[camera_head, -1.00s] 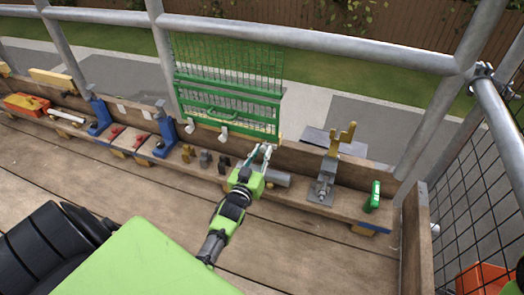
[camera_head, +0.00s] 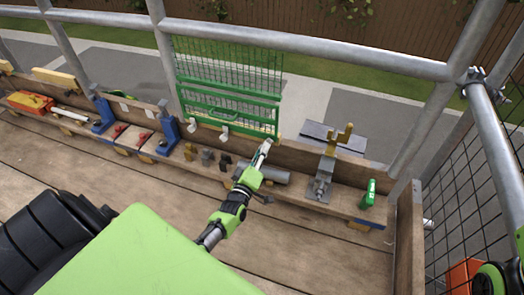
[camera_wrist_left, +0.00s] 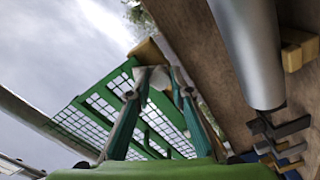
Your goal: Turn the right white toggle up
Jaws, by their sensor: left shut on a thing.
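Two white toggles stand along the lower edge of the green wire rack (camera_head: 228,98), one at the left (camera_head: 190,125) and one in the middle (camera_head: 223,133). My left gripper (camera_head: 264,147) is at the rack's lower right corner, its fingers close together. In the left wrist view the fingertips (camera_wrist_left: 158,82) are closed around a small whitish piece (camera_wrist_left: 156,74), which seems to be the right white toggle. The fingers hide much of it, and I cannot tell which way it points. A wooden block (camera_wrist_left: 147,50) is just beyond.
A grey cylinder (camera_head: 272,177) lies on the plank just beyond my left wrist; it also shows in the left wrist view (camera_wrist_left: 245,50). A metal stand with a yellow fork (camera_head: 327,175) and a green tool (camera_head: 368,193) stand to the right. The wooden deck (camera_head: 300,250) in front is clear.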

